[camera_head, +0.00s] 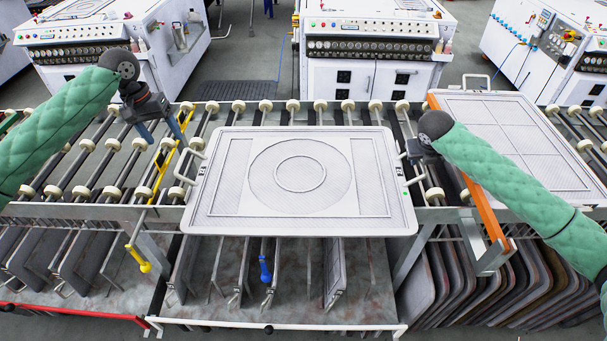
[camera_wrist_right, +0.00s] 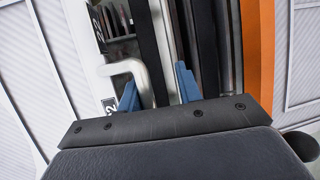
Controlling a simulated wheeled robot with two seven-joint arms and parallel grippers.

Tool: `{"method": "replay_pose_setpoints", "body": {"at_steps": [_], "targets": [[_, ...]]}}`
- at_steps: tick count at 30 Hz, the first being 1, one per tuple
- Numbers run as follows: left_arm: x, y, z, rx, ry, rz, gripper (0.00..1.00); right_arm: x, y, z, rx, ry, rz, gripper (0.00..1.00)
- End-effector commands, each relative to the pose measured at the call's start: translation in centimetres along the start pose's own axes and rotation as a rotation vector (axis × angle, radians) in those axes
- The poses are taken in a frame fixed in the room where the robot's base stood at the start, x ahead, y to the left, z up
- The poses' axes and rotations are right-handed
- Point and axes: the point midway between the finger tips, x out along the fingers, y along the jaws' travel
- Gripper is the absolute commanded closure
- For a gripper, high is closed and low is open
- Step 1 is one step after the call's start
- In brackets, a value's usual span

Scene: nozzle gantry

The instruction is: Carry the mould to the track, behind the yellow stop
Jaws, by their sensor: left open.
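The mould (camera_head: 230,215) is a pale grey rectangular plate with a ring pattern and a bar handle on each side. It lies level over the roller track (camera_head: 75,195), its front edge past the track's front rail; contact with the rollers is hidden. The yellow stop (camera_head: 160,175) is a bar across the track left of the mould. My left gripper (camera_head: 167,138) is open and empty above the stop's far end, apart from the mould's left handle (camera_head: 190,166). My right gripper (camera_wrist_right: 158,92) is at the right handle (camera_wrist_right: 132,68); its blue fingers are apart, with the handle bar between them.
An orange bar (camera_head: 468,178) crosses the track right of my right gripper. Another plate (camera_head: 500,115) lies beyond it. A yellow knob (camera_head: 143,266) and a blue knob (camera_head: 265,270) hang at the front. Upright plates fill the racks below. White machines (camera_head: 375,75) stand behind.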

Motion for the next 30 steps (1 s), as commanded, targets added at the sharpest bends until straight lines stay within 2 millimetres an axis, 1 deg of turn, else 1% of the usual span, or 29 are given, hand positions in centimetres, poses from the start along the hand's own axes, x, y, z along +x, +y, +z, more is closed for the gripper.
{"method": "replay_pose_setpoints", "body": {"at_steps": [3,11,12,14,15,17,26,30], "targets": [[-0.6,0.0,0.0,0.000,0.000,0.000,0.29,0.0,0.0,0.0,0.000,0.000,0.000,0.66],[-0.7,0.0,0.0,0.000,0.000,0.000,0.29,0.0,0.0,0.0,0.000,0.000,0.000,0.66],[-0.7,0.0,0.0,0.000,0.000,0.000,0.29,0.0,0.0,0.0,0.000,0.000,0.000,0.61],[-0.7,0.0,0.0,-0.001,0.000,0.000,0.29,0.0,0.0,0.0,0.000,0.000,0.000,0.50],[-0.7,0.0,0.0,-0.001,0.000,0.000,0.29,0.0,0.0,0.0,0.000,0.000,0.000,0.42],[-0.7,0.0,0.0,-0.001,0.000,0.000,0.29,0.0,0.0,0.0,0.000,0.000,0.000,0.30],[-0.6,0.0,0.0,-0.001,-0.001,0.000,0.29,-0.1,0.0,0.0,0.000,0.000,0.000,0.29],[-0.6,0.0,0.0,-0.001,0.000,0.000,0.29,-1.0,0.0,0.1,0.000,-0.003,0.000,0.29]]}}
